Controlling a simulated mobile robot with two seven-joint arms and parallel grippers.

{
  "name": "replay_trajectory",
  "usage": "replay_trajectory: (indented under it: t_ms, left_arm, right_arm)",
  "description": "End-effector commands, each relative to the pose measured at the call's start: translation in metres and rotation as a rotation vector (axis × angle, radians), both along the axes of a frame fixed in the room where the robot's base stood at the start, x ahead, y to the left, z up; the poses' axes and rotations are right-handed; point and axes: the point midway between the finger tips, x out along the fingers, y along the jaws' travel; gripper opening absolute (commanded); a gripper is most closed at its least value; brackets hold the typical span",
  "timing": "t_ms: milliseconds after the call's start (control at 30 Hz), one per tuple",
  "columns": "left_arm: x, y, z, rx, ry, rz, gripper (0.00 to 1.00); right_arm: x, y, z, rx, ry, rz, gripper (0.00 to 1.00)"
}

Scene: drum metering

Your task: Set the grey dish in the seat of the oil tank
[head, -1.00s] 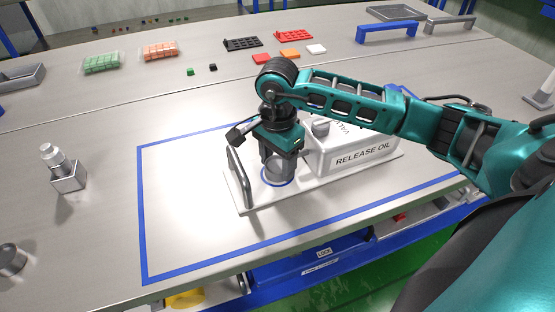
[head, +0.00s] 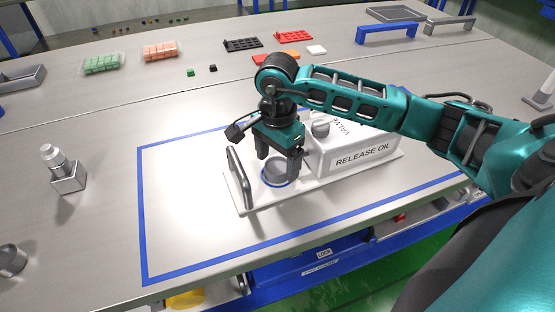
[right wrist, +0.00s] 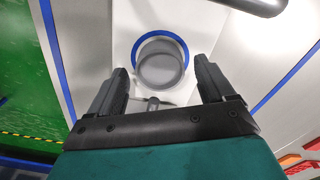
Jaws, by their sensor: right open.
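The grey dish (head: 275,171) stands upright inside the blue ring of the seat (head: 264,181) on the white base of the oil tank (head: 352,150). In the right wrist view the dish (right wrist: 160,66) lies within the blue ring (right wrist: 184,50), a little off its middle. My right gripper (head: 280,166) is just above the dish, pointing down. Its fingers are spread wide on either side and apart from the dish; in the right wrist view the gripper (right wrist: 158,75) is empty. My left gripper is not in view.
A grey handle (head: 238,178) stands on the base left of the seat. A blue tape outline (head: 142,215) surrounds the tank. A metal block with a bottle-like top (head: 66,178) stands at the left. The taped area left of the base is clear.

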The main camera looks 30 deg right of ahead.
Motion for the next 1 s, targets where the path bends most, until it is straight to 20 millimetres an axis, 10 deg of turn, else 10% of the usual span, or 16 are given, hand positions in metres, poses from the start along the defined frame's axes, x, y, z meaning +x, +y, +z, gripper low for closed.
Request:
replay_trajectory:
  t_ms: [500,1000]
  left_arm:
    - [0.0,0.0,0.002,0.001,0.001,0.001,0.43]
    - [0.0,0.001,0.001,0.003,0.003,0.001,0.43]
  right_arm:
    - [0.001,0.0,0.101,0.0,-0.005,-0.001,0.82]
    - [0.0,0.0,0.111,0.0,-0.001,0.0,0.82]
